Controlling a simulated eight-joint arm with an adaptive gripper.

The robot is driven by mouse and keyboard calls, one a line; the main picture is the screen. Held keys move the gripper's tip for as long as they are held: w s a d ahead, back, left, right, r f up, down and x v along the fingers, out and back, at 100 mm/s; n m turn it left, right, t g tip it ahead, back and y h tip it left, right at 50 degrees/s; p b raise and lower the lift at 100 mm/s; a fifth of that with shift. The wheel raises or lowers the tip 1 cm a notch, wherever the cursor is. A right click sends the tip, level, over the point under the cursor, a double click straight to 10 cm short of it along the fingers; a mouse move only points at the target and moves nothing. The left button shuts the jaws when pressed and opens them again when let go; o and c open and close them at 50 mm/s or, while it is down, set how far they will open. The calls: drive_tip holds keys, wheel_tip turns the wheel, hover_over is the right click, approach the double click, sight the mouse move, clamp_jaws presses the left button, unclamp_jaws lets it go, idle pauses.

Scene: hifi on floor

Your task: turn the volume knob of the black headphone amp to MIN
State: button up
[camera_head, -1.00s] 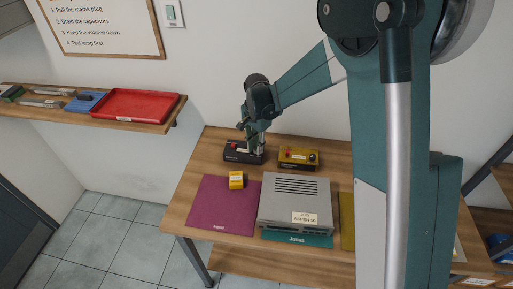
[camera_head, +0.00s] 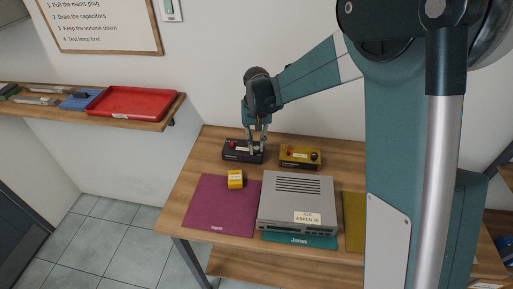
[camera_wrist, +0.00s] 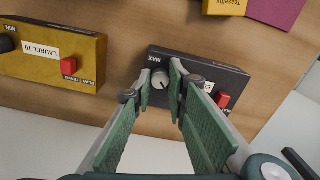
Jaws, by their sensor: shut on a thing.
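The black headphone amp (camera_head: 240,151) sits at the back left of the wooden table. In the wrist view, the amp (camera_wrist: 215,66) shows a red button (camera_wrist: 222,99) and a round grey volume knob (camera_wrist: 160,83). A pale pointer line shows on the knob, and MAX is printed beside it on the left. The MIN mark does not show. My gripper (camera_head: 257,150) reaches down from above at the amp's right end. In the wrist view, my gripper's (camera_wrist: 160,78) fingers stand on either side of the knob and are shut on it.
A yellow amp (camera_head: 300,156) labelled LAUREL 70 stands close on the right. A grey hi-fi unit (camera_head: 297,196) and a small yellow box (camera_head: 235,179) on a purple mat (camera_head: 215,208) lie in front. A wall stands behind. A red tray (camera_head: 135,102) rests on the shelf.

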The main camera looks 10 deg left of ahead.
sight(256, 147)
drive_tip(key=n+b, duration=0.1)
drive_tip(key=n, duration=0.2)
drive_tip(key=shift+n, duration=0.4)
drive_tip(key=n+b, duration=0.1)
drive_tip(key=n, duration=0.2)
drive_tip(key=shift+n, duration=0.3)
drive_tip(key=n+b, duration=0.1)
drive_tip(key=n, duration=0.2)
drive_tip(key=shift+n, duration=2.3)
drive_tip(key=o, duration=0.9)
drive_tip(key=shift+r, duration=0.15)
wheel_tip(256, 147, up, 12)
drive_tip(key=shift+f, duration=0.1)
